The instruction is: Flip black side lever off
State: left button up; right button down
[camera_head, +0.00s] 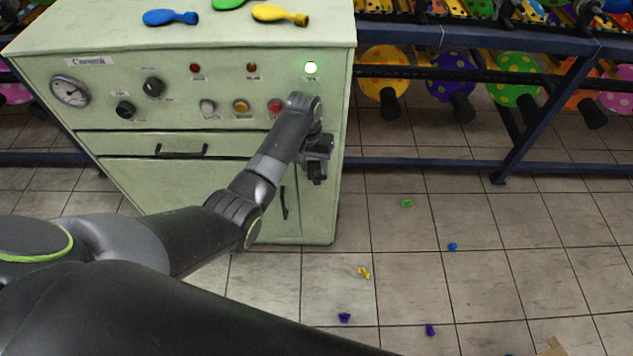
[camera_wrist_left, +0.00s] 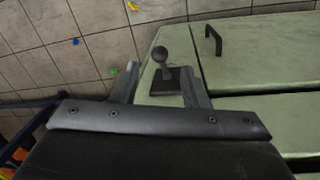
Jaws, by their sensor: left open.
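The black side lever (camera_wrist_left: 160,55) shows in the left wrist view as a short stem with a ball knob, on a dark square base plate (camera_wrist_left: 172,82) fixed to the pale green machine. My left gripper (camera_wrist_left: 157,66) is open, with one finger on each side of the lever. The wrist view does not show whether either finger touches it. The lever cannot be made out clearly there. My right gripper is not in view.
A pressure gauge (camera_head: 71,91), knobs and colored buttons sit on the front panel. A blue balloon (camera_head: 171,17) and others lie on top. A balloon rack (camera_head: 450,75) stands at the right. Small colored pieces lie on the tiled floor (camera_head: 480,205), which is otherwise open.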

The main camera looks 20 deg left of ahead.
aim_at(316, 179)
pick_arm(q)
jog(key=f, duration=0.2)
jog(key=f+b, duration=0.1)
jog(key=f, duration=0.4)
jog(key=shift+d+f, duration=0.35)
jog(key=shift+d, duration=0.05)
grip_shut()
